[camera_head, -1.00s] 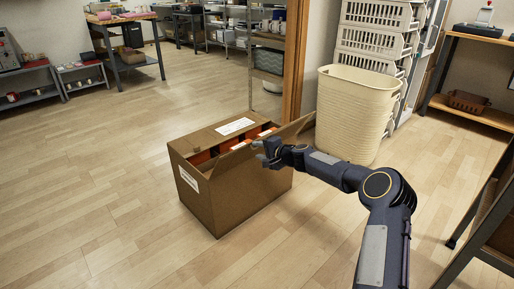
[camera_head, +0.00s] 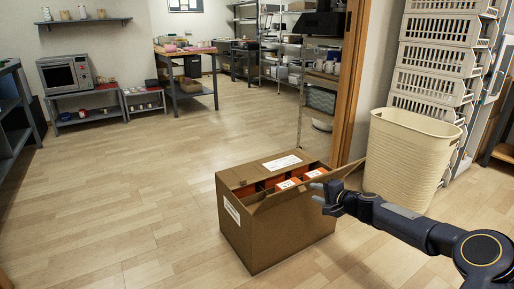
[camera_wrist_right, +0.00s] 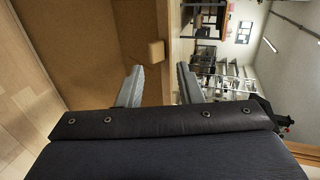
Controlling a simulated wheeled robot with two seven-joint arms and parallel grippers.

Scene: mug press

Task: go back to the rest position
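My right gripper (camera_head: 318,192) is at the right side of an open cardboard box (camera_head: 275,240) on the floor, at about the height of its flaps. In the right wrist view the two fingers of my right gripper (camera_wrist_right: 160,88) stand apart with nothing between them. Brown cardboard (camera_wrist_right: 85,45) fills the left of that view behind the fingers. I cannot tell whether the gripper touches the box. My left gripper is not in view.
Orange boxes (camera_head: 288,184) with white labels sit inside the cardboard box. A cream bin (camera_head: 408,155) and stacked baskets (camera_head: 432,62) stand at the right. A work table (camera_head: 188,50) and a microwave (camera_head: 65,74) are at the back. The floor at left is open.

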